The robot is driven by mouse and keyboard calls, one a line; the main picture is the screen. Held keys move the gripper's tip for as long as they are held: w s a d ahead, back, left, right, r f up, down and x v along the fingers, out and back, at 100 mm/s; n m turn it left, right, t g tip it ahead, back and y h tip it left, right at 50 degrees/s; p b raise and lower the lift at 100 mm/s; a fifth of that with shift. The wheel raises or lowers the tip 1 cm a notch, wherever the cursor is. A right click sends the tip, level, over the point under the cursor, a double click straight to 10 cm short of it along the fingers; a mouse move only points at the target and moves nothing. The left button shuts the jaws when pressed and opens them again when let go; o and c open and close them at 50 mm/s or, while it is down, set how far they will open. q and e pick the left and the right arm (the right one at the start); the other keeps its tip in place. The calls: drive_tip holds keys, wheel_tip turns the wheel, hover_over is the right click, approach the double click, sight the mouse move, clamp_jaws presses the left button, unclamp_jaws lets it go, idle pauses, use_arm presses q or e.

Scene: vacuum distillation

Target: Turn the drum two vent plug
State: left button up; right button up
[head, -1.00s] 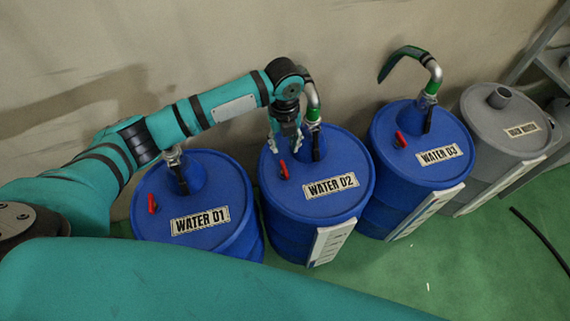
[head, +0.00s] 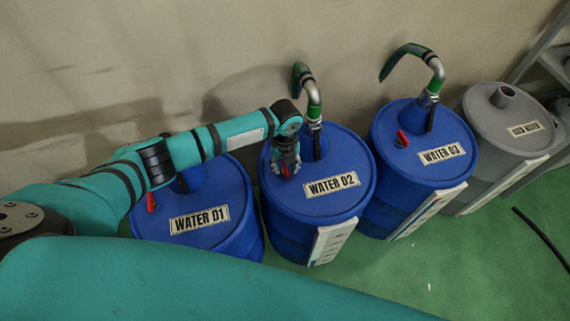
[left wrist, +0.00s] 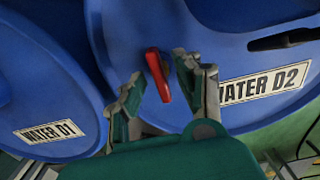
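The drum two vent plug is a small red handle (left wrist: 158,74) on the blue lid of the drum labelled WATER 02 (head: 331,187). My left gripper (head: 287,170) is over that plug, pointing down. In the left wrist view its two fingers (left wrist: 158,80) are open, one on each side of the red plug. A gap shows between the plug and each finger, so it is not clamped. In the head view the fingers partly hide the plug. The drum two label also shows in the left wrist view (left wrist: 262,86). My right gripper is not in view.
The WATER 01 drum (head: 225,180) with its red plug (head: 151,202) stands under my left arm. The WATER 03 drum (head: 440,175) and a grey drum (head: 515,150) stand to the right. A curved pipe (head: 313,95) rises behind my left gripper. Green floor lies in front.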

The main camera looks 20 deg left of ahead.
use_arm(q)
drive_tip(key=c, duration=0.7)
clamp_jaws()
